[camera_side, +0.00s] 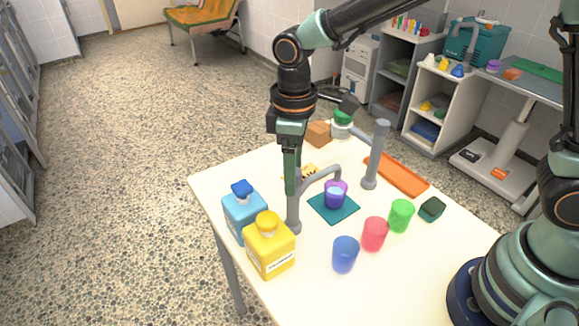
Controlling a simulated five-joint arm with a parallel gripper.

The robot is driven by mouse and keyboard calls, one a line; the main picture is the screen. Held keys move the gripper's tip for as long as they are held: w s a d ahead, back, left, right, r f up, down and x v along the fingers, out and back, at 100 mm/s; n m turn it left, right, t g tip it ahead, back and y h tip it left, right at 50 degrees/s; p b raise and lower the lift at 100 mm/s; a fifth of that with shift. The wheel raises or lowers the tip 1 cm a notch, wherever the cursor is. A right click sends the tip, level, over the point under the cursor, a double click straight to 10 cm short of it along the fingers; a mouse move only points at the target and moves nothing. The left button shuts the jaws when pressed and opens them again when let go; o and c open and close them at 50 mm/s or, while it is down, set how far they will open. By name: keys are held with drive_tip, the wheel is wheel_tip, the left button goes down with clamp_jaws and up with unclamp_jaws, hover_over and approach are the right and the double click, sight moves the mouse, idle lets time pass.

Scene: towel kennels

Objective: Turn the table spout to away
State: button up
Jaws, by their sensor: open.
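A grey table spout (294,212) stands upright near the table's left side. Its curved arm reaches right and ends over a purple cup (335,197) on a teal square mat (345,214). A second grey post (376,157) with an arm pointing back left stands farther right, by a green and white container (342,122). My gripper (291,188) points down at the first spout, its finger tips overlapping the top of the post in this view. It is open. Whether it touches the spout, I cannot tell, and one finger is largely hidden.
A blue bottle (244,216) and a yellow bottle (269,247) stand close left of the spout. Blue (345,255), red (374,234) and green (400,215) cups stand in front. An orange strip (397,176) and a brown block (318,134) lie farther back.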

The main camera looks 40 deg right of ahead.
clamp_jaws()
idle(1.5)
